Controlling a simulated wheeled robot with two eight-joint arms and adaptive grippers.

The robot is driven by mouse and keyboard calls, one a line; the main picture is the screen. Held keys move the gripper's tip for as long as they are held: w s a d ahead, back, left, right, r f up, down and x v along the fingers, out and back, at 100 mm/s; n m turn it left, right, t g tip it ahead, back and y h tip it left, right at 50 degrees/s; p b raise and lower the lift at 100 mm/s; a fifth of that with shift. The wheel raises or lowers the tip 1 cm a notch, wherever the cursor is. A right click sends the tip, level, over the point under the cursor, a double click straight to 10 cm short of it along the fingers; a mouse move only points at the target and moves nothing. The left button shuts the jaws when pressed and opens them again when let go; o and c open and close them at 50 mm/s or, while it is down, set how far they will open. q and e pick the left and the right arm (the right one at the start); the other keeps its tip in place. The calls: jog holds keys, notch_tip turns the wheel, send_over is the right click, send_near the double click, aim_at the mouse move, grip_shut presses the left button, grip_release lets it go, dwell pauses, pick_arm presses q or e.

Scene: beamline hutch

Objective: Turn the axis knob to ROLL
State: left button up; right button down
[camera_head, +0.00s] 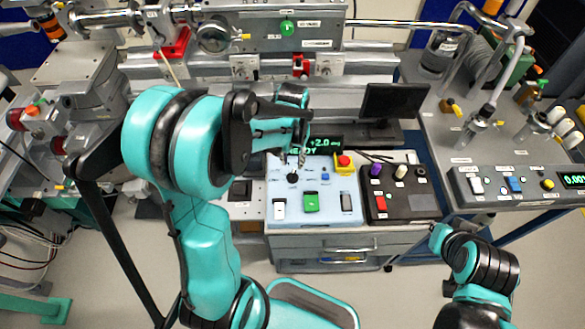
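The light blue control panel (327,211) sits on a grey bench in the middle of the view. A small black knob (292,178) on its upper left looks like the axis knob. Its labels are too small to read. My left gripper (293,157) hangs over the panel's upper left, close above and behind the knob; I cannot tell whether it touches it. Its fingers are small and dark, partly hidden by the wrist, so their opening is unclear. A display (318,145) behind reads about +2.0 deg, partly covered by my gripper.
The panel also has a red emergency button (344,161) on a yellow base, a green switch (311,202) and a white switch (279,208). A black control box (408,203) adjoins on the right. A dark monitor (394,101) stands behind. Beamline hardware fills the back.

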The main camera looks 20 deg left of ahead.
aim_at(293, 174)
pick_arm(q)
notch_tip(293, 174, down, 7)
jog(key=shift+f+b, duration=0.1)
jog(key=shift+b, duration=1.1)
grip_shut()
